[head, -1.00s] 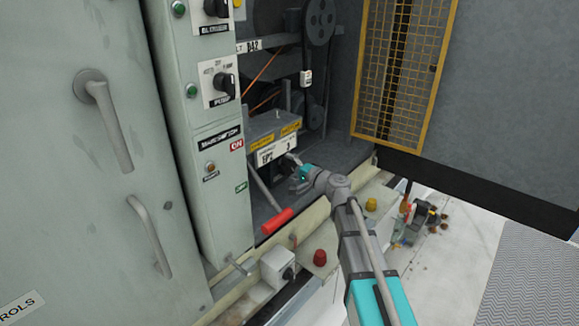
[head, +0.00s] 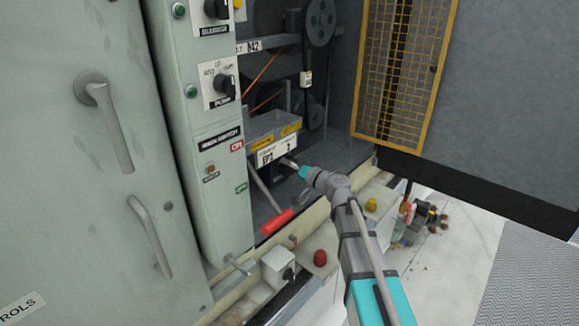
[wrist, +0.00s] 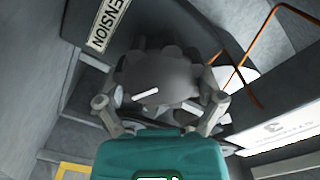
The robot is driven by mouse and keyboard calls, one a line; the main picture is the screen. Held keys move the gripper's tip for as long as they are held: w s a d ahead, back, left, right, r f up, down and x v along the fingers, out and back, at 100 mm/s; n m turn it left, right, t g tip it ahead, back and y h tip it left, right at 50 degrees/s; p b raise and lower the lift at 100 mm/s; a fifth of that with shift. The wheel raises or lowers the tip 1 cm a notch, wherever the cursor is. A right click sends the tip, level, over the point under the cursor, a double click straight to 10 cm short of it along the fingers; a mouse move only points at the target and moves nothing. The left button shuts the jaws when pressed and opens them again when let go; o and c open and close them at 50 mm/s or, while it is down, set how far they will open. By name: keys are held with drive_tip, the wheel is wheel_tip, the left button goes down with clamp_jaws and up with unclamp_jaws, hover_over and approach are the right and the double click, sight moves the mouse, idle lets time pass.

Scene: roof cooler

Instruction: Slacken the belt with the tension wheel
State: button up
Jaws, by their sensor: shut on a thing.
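The tension wheel (wrist: 160,75) is a dark grey scalloped knob with a white mark on its face. It fills the middle of the wrist view, below a plate reading "TENSION" (wrist: 108,25). My gripper (wrist: 160,97) has one finger on each side of the wheel and is shut on it. In the head view my gripper (head: 292,164) reaches into the open bay under a labelled grey box, and the wheel is hard to make out there. An upper dark pulley (head: 320,22) and a lower pulley (head: 312,108) stand behind; the belt's tension cannot be judged.
A red-handled lever (head: 277,222) slants close to the left of my gripper. The grey box (head: 276,126) sits just above it. A switch panel (head: 218,160) bounds the left, and a yellow mesh guard (head: 393,75) stands right. Orange lines (wrist: 262,38) run near the wheel.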

idle(0.3)
drive_tip(key=o, duration=0.9)
drive_tip(key=shift+a, duration=0.1)
drive_tip(key=shift+c, duration=0.2)
drive_tip(key=v, duration=1.2)
